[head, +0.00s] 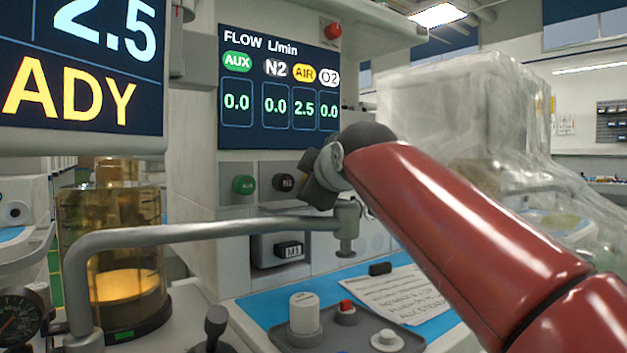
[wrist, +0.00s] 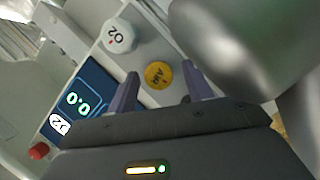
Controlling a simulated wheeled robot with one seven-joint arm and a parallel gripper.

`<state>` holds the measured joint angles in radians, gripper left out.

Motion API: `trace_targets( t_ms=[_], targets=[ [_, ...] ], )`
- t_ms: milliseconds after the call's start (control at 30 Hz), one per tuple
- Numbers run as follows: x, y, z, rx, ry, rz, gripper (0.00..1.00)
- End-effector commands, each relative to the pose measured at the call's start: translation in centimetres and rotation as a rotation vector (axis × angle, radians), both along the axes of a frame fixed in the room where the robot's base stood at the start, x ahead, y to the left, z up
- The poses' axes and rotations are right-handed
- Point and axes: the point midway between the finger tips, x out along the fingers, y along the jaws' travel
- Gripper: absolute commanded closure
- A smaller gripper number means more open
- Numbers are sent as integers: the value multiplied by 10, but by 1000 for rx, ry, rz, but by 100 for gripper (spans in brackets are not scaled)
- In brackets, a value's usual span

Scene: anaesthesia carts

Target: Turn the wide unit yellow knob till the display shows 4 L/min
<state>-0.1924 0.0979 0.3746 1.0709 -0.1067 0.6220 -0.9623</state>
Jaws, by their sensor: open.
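The flow display (head: 280,90) in the head view reads AUX 0.0, N2 0.0, AIR 2.5 and O2 0.0. The yellow AIR knob (wrist: 158,75) shows in the wrist view, between and beyond the two fingertips of my gripper (wrist: 160,88). The fingers are apart and nothing is held. I cannot tell whether either finger touches the knob. In the head view my arm and gripper (head: 322,180) cover the place of the yellow knob.
The white O2 knob (wrist: 118,37) is close beside the yellow one. The green AUX knob (head: 244,185) and black N2 knob (head: 284,183) sit left of my gripper. A grey pipe arm (head: 200,232) crosses in front of the panel. A big screen (head: 85,70) fills the upper left.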

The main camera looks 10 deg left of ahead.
Motion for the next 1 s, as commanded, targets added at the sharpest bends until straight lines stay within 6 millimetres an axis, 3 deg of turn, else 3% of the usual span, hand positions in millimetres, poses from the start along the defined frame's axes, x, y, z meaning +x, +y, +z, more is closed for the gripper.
trace_targets(
  t_ms=[200,600,1000],
  targets=[
    [-6,-4,2,0,-3,-2,49],
    [-59,-33,14,0,-2,-1,49],
    [-67,-37,16,0,1,1,49]
  ],
)
